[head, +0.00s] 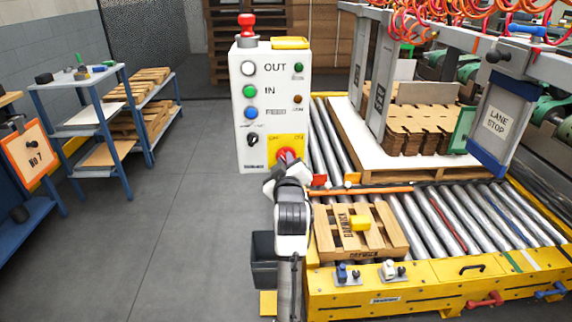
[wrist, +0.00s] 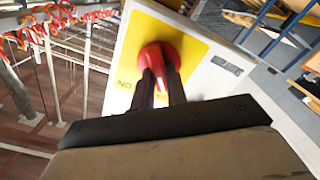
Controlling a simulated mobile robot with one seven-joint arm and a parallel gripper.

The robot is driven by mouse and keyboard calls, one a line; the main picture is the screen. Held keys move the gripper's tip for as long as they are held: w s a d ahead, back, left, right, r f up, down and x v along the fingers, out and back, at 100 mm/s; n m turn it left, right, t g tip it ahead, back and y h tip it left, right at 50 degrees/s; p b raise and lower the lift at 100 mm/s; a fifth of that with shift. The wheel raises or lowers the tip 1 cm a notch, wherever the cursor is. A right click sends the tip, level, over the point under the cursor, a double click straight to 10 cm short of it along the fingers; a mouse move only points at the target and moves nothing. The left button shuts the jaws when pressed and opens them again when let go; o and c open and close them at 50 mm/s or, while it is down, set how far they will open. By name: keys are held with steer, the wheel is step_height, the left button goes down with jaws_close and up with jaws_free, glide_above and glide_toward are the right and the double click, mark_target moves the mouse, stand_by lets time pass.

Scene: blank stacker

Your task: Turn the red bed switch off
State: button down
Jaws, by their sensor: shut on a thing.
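The red rotary switch (head: 287,154) sits on a yellow plate (head: 292,143) low on the front of a white control box (head: 249,105). The plate has OFF lettering at its left and ON at its right. My gripper (head: 283,167) is at the switch. In the wrist view my gripper's (wrist: 160,82) two dark fingers are shut on the red switch (wrist: 154,54), one on each side of its handle. A pale mark shows between the fingers. The fingers partly hide the handle, so I cannot tell clearly which label it points at.
A roller conveyor (head: 440,215) with a small pallet (head: 335,245) lies right. A dark bin (head: 264,270) stands below. Grey floor (head: 160,220) is clear at left.

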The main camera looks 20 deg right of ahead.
steer(key=shift+n, duration=0.7)
steer(key=c, duration=1.4)
jaws_free()
steer(key=b+v, duration=0.2)
steer(key=v, duration=1.2)
steer(key=shift+w, duration=0.1)
